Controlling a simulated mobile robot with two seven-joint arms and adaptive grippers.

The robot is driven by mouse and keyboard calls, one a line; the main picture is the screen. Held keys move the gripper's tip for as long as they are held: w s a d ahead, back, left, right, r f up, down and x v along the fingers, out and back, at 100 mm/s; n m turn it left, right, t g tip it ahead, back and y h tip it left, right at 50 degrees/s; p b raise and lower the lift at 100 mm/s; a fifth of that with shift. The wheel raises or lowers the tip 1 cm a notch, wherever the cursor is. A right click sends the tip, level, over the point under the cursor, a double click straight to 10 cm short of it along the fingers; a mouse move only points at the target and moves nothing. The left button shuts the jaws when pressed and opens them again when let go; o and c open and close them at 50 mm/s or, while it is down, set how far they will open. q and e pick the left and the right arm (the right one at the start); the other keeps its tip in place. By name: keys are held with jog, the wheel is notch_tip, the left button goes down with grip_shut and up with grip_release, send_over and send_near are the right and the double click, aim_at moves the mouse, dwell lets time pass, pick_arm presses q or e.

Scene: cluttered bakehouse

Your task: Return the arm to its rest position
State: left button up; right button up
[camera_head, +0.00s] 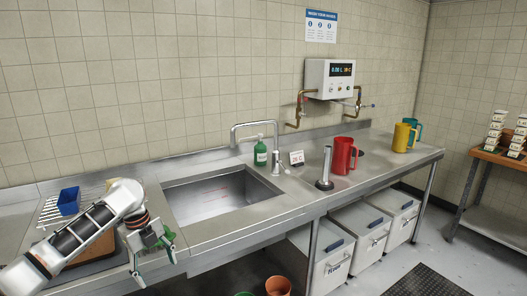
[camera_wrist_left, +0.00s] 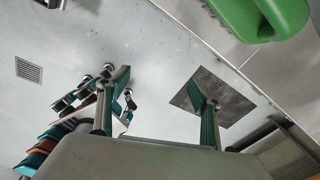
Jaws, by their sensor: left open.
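My left arm comes in from the left in the head view. My left gripper (camera_head: 156,266) hangs at the front edge of the steel counter (camera_head: 215,240), left of the sink (camera_head: 215,195). Its green-tipped fingers are apart and nothing shows between them. In the left wrist view the two fingers of my left gripper (camera_wrist_left: 160,80) are spread wide, with pale floor behind them. My right gripper is not in view.
A blue container (camera_head: 69,201) stands behind my left arm. A green soap bottle (camera_head: 260,153), a red jug (camera_head: 342,156) and a yellow jug (camera_head: 401,138) stand on the counter. White bins (camera_head: 325,262) are below. In the left wrist view a large green object (camera_wrist_left: 262,18) is at top right.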

pick_arm(q)
jog(key=s+d+f+n+t+h, duration=0.1)
jog(key=s+d+f+n, duration=0.35)
jog(key=f, duration=0.35)
jog(key=s+d+f+n+t+h, duration=0.1)
jog(key=s+d+f+n+t, duration=0.2)
jog(key=d+f, duration=0.4)
jog(key=s+d+f+n+h, duration=0.1)
jog(key=s+d+f+n, duration=0.25)
jog(key=s+f, duration=0.4)
jog(key=s+a+f+n+t+y, duration=0.1)
jog(key=s+a+n+t, duration=0.2)
jog(key=s+n, duration=0.2)
jog(key=s+a+n+t+y, duration=0.1)
jog(key=s+a+n+t, duration=0.2)
jog(key=s, duration=0.8)
jog(key=n, duration=0.2)
jog(key=shift+s+f+n, duration=0.25)
jog(key=shift+f+n, duration=0.05)
jog(key=shift+f, duration=0.05)
jog(key=shift+a, duration=0.1)
